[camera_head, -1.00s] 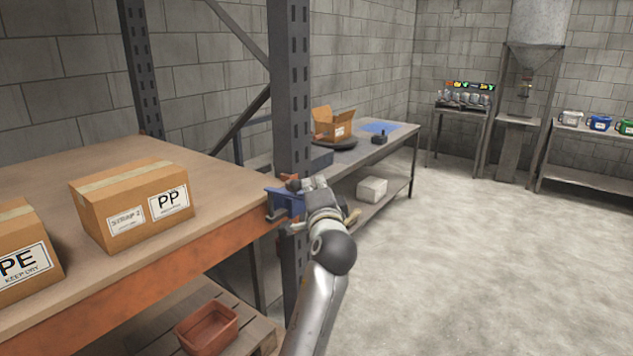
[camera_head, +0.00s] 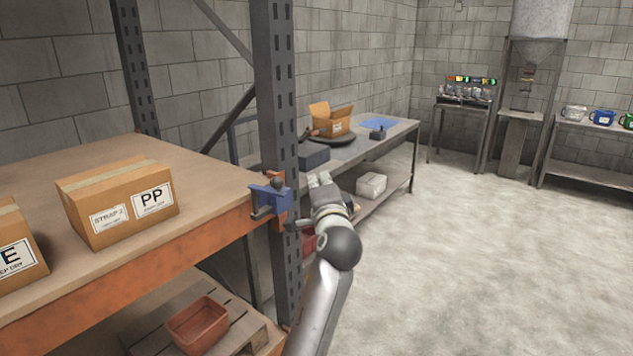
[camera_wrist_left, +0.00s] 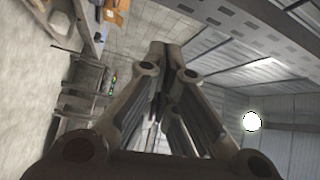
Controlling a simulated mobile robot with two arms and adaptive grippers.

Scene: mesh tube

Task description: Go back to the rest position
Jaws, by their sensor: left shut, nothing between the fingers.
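My left gripper (camera_head: 325,184) is in the middle of the head view, at the end of my arm, which comes up from the bottom. It is to the right of the blue vise-like clamp (camera_head: 268,198) on the shelf's upright post, apart from it as far as I can tell. In the left wrist view its two fingers (camera_wrist_left: 166,60) come together at the tips, shut with nothing between them. My right gripper is not in view.
The dark upright post (camera_head: 277,120) and orange-edged shelf (camera_head: 190,235) stand close on the left, with a PP carton (camera_head: 118,205) on top. A reddish bin (camera_head: 198,324) sits below. A workbench (camera_head: 385,148) is behind the gripper. The floor (camera_head: 480,260) to the right is clear.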

